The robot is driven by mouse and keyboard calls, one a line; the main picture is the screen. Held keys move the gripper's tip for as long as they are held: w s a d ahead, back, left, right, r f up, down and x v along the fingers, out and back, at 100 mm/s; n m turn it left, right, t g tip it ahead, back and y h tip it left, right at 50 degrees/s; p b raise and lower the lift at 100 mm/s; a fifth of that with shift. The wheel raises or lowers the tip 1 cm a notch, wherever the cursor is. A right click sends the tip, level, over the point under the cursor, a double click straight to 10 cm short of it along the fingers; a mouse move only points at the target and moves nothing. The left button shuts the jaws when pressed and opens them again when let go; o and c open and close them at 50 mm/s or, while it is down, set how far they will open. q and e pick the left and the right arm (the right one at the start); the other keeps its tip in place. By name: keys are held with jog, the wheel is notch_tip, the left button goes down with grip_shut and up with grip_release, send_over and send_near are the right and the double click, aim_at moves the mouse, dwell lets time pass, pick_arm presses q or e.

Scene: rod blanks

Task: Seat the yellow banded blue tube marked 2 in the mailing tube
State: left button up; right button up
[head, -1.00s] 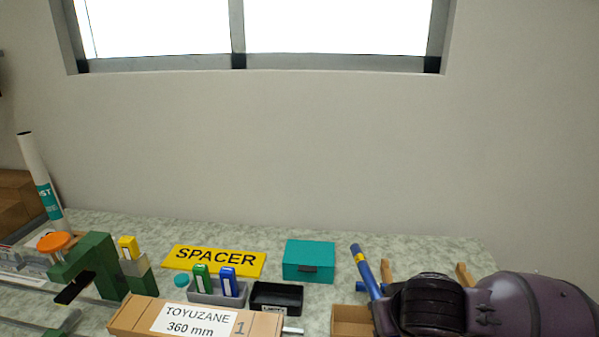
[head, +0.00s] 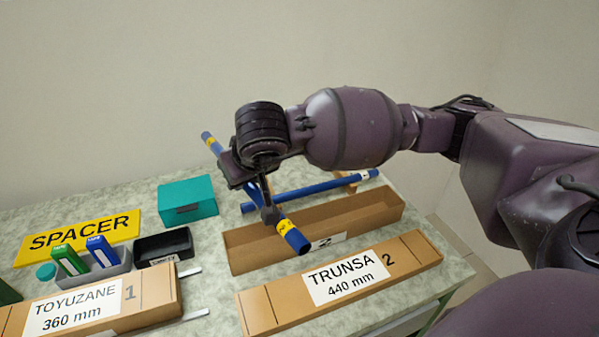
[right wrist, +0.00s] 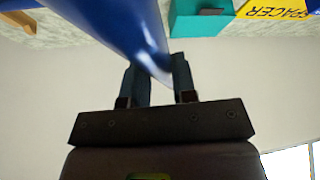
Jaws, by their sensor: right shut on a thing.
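My right gripper (head: 266,203) is shut on a blue tube (head: 295,238) with yellow bands near its ends. It holds the tube tilted, its near end over the open cardboard tray marked 2 (head: 237,262). A mark shows on the near band, too small to read. In the right wrist view the held blue tube (right wrist: 112,28) runs between the fingers (right wrist: 157,75).
A cardboard lid reading TRUNSA 440 mm (head: 400,262) lies in front of the tray; a TOYUZANE lid (head: 150,290) lies left. A teal box (head: 187,200), black bin (head: 165,246) and SPACER sign (head: 78,237) stand left. A wooden rest (head: 347,181) is behind the tray.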

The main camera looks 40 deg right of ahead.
jog(key=w+d+r+m+g+h+b, duration=0.1)
jog(key=w+d+r+m+h+b, duration=0.25)
jog(key=w+d+m, duration=0.6)
pick_arm(q)
jog(key=shift+f+g+b, duration=0.3)
jog(key=shift+f+b, duration=0.4)
jog(key=shift+f, duration=1.05)
pick_arm(e)
jog(key=w+d+m+g+h, duration=0.3)
jog(key=d+m+g, duration=0.4)
jog(key=d+m, duration=0.4)
jog(key=shift+w+d, duration=0.7)
